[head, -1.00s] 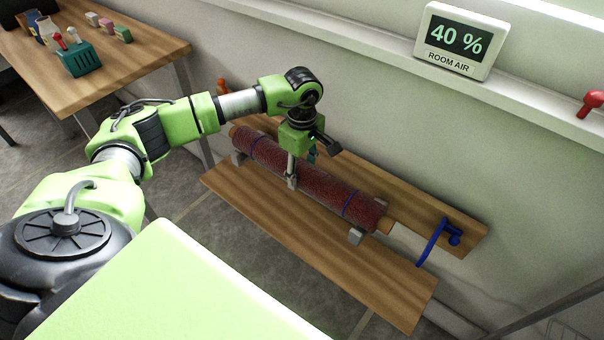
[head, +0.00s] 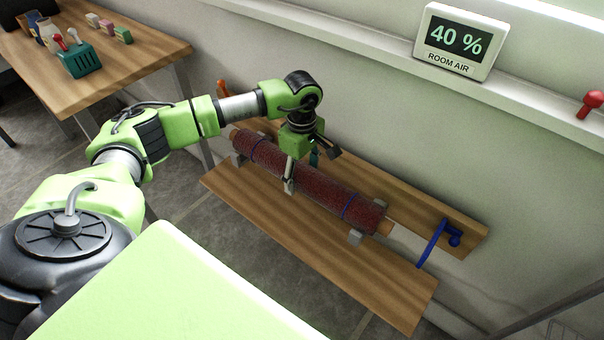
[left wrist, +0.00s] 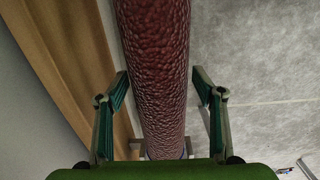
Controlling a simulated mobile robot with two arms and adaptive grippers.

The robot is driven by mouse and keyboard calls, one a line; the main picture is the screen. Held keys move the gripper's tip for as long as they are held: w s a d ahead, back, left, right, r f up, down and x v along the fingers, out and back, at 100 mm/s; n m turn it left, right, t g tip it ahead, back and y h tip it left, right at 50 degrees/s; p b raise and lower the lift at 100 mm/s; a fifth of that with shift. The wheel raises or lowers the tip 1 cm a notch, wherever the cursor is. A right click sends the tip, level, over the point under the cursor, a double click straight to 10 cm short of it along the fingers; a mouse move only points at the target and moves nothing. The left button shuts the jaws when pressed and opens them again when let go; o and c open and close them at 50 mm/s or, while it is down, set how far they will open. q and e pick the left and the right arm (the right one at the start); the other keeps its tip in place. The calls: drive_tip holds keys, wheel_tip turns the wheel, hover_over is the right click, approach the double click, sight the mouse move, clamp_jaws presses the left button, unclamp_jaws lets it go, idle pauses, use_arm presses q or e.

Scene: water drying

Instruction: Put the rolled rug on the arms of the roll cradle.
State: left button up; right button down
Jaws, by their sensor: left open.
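The rolled rug (head: 305,178) is a dark red roll with blue bands and a pale wooden core showing at its ends. It lies lengthwise along the bench, with grey arms of the roll cradle (head: 355,237) under it near both ends; it appears to rest on them. My left gripper (head: 301,167) is above the rug's middle, pointing down, with one finger on each side of the roll. In the left wrist view, the open fingers (left wrist: 160,105) stand apart from the rug (left wrist: 155,60) on both sides. My right gripper is not in view.
The wooden bench (head: 300,235) has a front plank and a back plank along the wall. A blue handle (head: 432,243) is at its right end. A display reading 40 % (head: 458,42) stands on the wall ledge. A table (head: 130,68) with small items is at the left.

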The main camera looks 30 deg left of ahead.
sight(302, 168)
use_arm(q)
wheel_tip(302, 168, up, 12)
drive_tip(key=shift+r+p, duration=0.1)
drive_tip(key=shift+p, duration=0.7)
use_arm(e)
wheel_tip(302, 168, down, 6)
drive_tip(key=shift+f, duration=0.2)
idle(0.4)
